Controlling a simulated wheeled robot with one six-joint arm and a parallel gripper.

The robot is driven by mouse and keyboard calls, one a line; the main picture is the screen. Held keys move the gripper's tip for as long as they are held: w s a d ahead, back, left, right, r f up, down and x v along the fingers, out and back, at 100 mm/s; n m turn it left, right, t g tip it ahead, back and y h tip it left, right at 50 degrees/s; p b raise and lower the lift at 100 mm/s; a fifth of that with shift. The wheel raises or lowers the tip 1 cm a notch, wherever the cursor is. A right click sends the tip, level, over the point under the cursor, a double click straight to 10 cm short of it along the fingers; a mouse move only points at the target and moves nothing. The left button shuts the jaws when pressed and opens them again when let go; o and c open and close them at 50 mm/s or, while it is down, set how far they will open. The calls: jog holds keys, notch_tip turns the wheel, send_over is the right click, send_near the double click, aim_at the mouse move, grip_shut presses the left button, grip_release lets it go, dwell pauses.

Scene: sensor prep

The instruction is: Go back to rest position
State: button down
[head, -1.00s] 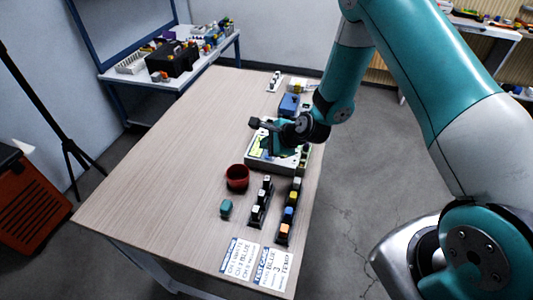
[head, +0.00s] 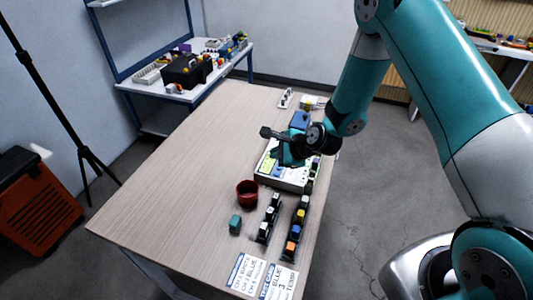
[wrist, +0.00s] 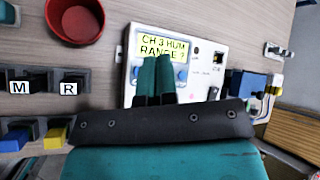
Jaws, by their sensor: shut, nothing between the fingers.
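My gripper (head: 287,155) is over the white instrument box on the right side of the table. In the wrist view its two teal fingers (wrist: 155,78) lie close together, with nothing between them. The white instrument box (wrist: 206,70) has a yellow-green display (wrist: 163,45) reading "CH 3 HUM RANGE ?". The fingers cover part of its face. I cannot tell the height of the fingers above the box.
Two written cards (head: 246,273) lie at the front edge. A blue box (head: 300,121) is behind the instrument. The table's left side (head: 170,180) is clear.

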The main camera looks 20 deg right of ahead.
jog(key=s+a+r+n+g, duration=0.1)
jog(key=s+a+r+n, duration=0.1)
jog(key=s+r+n, duration=0.3)
jog(key=s+a+r+n+g+y, duration=0.1)
jog(key=a+r+n, duration=0.15)
jog(key=r, duration=0.35)
jog(key=s+a+r+n+g, duration=0.1)
jog(key=s+a+r+n, duration=0.15)
jog(key=r+n, duration=0.3)
jog(key=s+d+r+n+g+h, duration=0.1)
jog(key=s+r+n, duration=0.4)
jog(key=s, duration=0.6)
jog(key=s+d+r+n+g+h, duration=0.1)
jog(key=s+r+n+g, duration=0.2)
jog(key=s+r+n, duration=0.3)
jog(key=s+n, duration=0.3)
jog(key=s, duration=0.2)
jog(key=shift+d, duration=0.25)
